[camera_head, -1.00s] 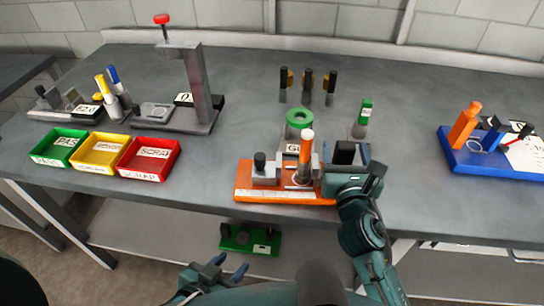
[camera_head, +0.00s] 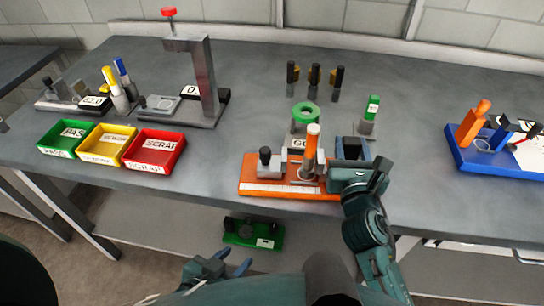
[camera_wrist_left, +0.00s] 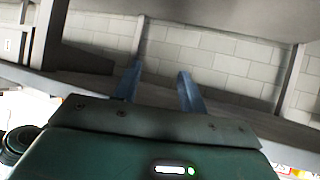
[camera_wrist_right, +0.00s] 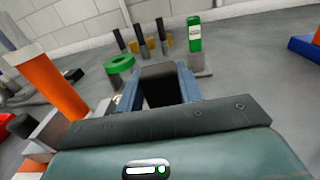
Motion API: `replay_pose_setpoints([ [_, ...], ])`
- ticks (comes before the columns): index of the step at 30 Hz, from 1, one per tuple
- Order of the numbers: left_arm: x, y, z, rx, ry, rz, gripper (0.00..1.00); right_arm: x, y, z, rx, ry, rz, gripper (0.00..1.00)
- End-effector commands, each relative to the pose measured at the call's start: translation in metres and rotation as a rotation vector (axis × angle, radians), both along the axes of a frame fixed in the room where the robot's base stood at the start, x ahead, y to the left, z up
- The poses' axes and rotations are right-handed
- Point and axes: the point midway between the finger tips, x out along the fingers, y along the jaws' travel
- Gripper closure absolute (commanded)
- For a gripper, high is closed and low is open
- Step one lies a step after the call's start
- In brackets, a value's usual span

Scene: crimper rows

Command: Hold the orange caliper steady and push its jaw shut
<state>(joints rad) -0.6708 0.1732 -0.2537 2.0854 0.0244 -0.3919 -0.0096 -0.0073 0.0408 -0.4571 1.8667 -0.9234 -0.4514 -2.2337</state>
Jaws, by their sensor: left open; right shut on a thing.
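The orange caliper (camera_head: 290,190) lies at the front edge of the bench in the head view. A scale strip runs along its base. A grey jaw with a black knob (camera_head: 265,155) stands at its left part. An orange cylinder with a white top (camera_head: 312,140) stands upright near the middle. My right gripper (camera_head: 351,152) is at the caliper's right end, shut on a dark block. The right wrist view shows the block (camera_wrist_right: 163,85) between the fingers. My left gripper (camera_head: 232,266) is open and empty, low in front of the bench; its fingers show apart in its wrist view (camera_wrist_left: 158,88).
Green, yellow and red trays (camera_head: 155,168) stand at the left, with a grey stand (camera_head: 205,85) behind. A green ring (camera_head: 306,111) and a green-topped marker (camera_head: 370,110) stand behind the caliper. A blue fixture (camera_head: 490,155) is at the right. A green fixture (camera_head: 252,234) is on the lower shelf.

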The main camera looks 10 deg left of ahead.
Motion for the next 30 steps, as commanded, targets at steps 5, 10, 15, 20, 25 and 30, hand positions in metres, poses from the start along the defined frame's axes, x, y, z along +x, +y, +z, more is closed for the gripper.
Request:
replay_pose_setpoints([
  [5,0.000,0.000,-0.001,0.000,0.001,0.000,0.58,0.000,0.000,0.000,0.000,-0.001,0.001,0.91],
  [10,0.001,0.000,0.000,0.001,0.000,0.000,0.58,0.000,0.000,0.000,0.000,-0.001,0.001,0.91],
  [15,0.002,0.000,0.001,0.001,-0.004,0.000,0.60,0.000,0.000,0.000,0.000,-0.001,0.001,0.91],
  [20,0.004,0.003,0.005,-0.033,-0.002,0.010,0.73,0.000,0.000,0.000,0.000,-0.001,0.001,0.91],
  [25,0.007,0.012,0.015,-0.196,0.029,0.065,0.87,0.000,0.000,0.001,0.000,-0.002,0.001,0.91],
  [30,0.015,0.026,0.037,-0.450,0.066,0.139,1.00,0.000,0.000,0.001,0.000,-0.002,0.001,0.91],
])
